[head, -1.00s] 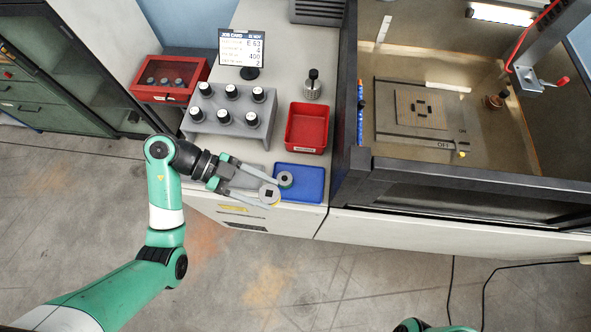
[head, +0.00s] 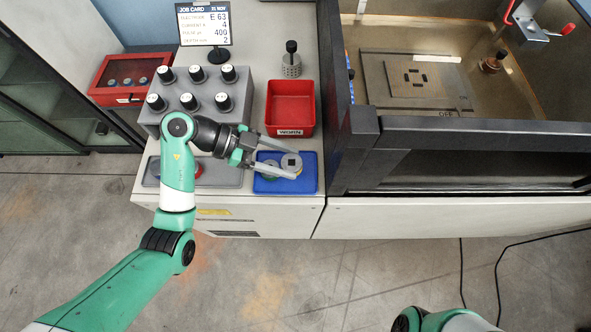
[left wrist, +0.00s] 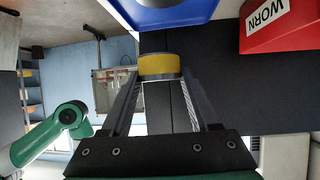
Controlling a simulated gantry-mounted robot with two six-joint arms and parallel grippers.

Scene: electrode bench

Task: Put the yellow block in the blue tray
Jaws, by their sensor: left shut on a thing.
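The yellow block (left wrist: 160,66) is a short cylinder with a yellow band, gripped between my left gripper's fingertips in the left wrist view. In the head view its round grey top with a dark square (head: 291,161) shows between the fingers of my left gripper (head: 294,162). It overlaps the blue tray (head: 307,186) there; I cannot tell its height above the tray floor. The blue tray's edge also shows at the top of the left wrist view (left wrist: 165,18). A second, grey-green round piece (head: 268,172) lies in the tray, partly behind a finger. My right gripper is out of view.
A red tray (head: 291,101) marked WORN sits directly behind the blue tray. A grey rack (head: 177,117) with several black-capped holders stands left. A grey shallow tray (head: 226,178) holds a red piece (head: 197,169) beside my arm. The dark tank frame (head: 350,150) borders the right.

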